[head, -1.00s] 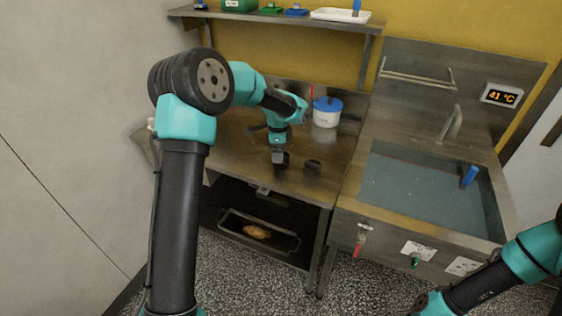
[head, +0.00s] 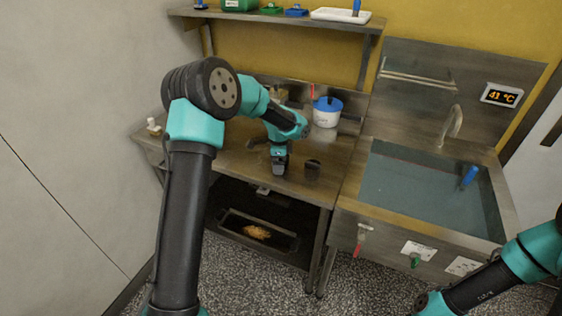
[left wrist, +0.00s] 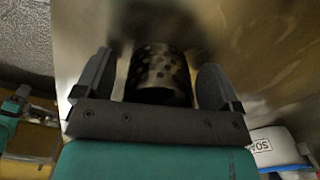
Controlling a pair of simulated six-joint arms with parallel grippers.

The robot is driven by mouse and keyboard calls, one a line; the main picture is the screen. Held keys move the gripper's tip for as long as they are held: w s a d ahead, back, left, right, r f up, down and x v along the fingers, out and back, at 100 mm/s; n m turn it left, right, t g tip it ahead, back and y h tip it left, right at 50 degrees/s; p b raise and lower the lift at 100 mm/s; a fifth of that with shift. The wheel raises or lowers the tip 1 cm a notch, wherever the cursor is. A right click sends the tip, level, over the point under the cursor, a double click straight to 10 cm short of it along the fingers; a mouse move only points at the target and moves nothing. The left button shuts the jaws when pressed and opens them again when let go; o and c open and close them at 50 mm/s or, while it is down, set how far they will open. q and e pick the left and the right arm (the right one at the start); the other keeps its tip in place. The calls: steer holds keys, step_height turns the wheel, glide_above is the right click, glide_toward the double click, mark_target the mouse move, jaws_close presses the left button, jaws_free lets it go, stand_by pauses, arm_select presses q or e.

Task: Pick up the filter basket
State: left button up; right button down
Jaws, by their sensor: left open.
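The filter basket (left wrist: 158,72) is a metal cylinder with a perforated wall, seen in the left wrist view between the two fingers. My left gripper (left wrist: 156,82) is open, with visible gaps between its fingers and the basket's sides. In the head view, my left gripper (head: 279,170) points down low over the steel bench.
A water-filled sink (head: 415,192) is to the right. A tray with an orange item (head: 285,241) sits below, and a shelf (head: 280,22) hangs above.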

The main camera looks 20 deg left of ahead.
stand_by(0.3)
arm_select(q)
steer(key=c, duration=1)
